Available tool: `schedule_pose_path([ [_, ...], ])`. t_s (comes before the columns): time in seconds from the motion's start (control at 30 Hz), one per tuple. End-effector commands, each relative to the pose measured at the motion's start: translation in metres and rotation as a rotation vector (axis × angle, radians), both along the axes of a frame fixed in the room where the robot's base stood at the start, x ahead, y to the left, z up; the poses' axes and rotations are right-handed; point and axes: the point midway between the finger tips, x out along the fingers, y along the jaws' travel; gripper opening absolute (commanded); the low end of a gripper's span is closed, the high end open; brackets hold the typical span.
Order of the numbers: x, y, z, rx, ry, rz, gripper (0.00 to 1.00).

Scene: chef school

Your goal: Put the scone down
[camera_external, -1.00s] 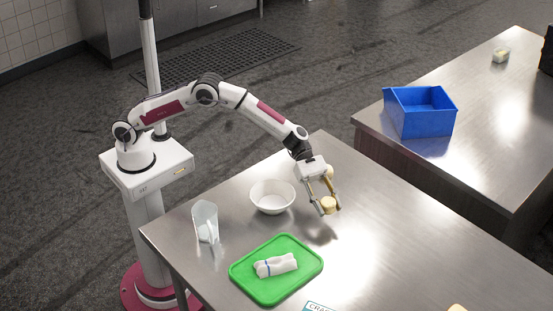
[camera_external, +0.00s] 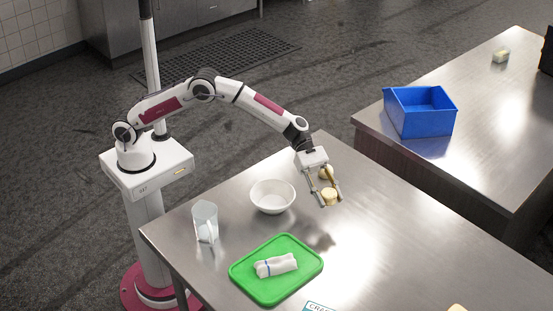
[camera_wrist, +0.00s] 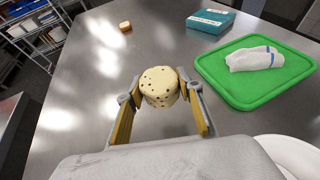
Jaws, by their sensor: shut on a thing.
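The scone (camera_external: 329,196) is round, pale and flecked with dark bits. My gripper (camera_external: 331,201) is shut on it over the steel table, to the right of the white bowl. In the wrist view the scone (camera_wrist: 159,88) sits between the two fingertips of my gripper (camera_wrist: 160,92), gripped at its sides. A shadow lies on the table below it, and it looks held clear of the surface. The exact height is hard to tell.
The white bowl (camera_external: 272,197), clear jug (camera_external: 205,222) and green board (camera_external: 248,283) with a rolled white cloth (camera_external: 276,265) stand left. A teal box (camera_wrist: 211,21) lies farther off. The table's right side is mostly clear.

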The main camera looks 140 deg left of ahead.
Motion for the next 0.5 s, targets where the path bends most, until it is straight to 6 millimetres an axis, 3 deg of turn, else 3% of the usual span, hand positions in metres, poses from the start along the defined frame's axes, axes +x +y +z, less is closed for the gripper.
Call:
schedule_pose_path([
  [0.27, -0.002, 0.006, 0.000, 0.000, 0.000, 0.008, 0.15],
  [0.5, -0.018, 0.042, 0.000, 0.000, 0.000, 0.055, 0.15],
])
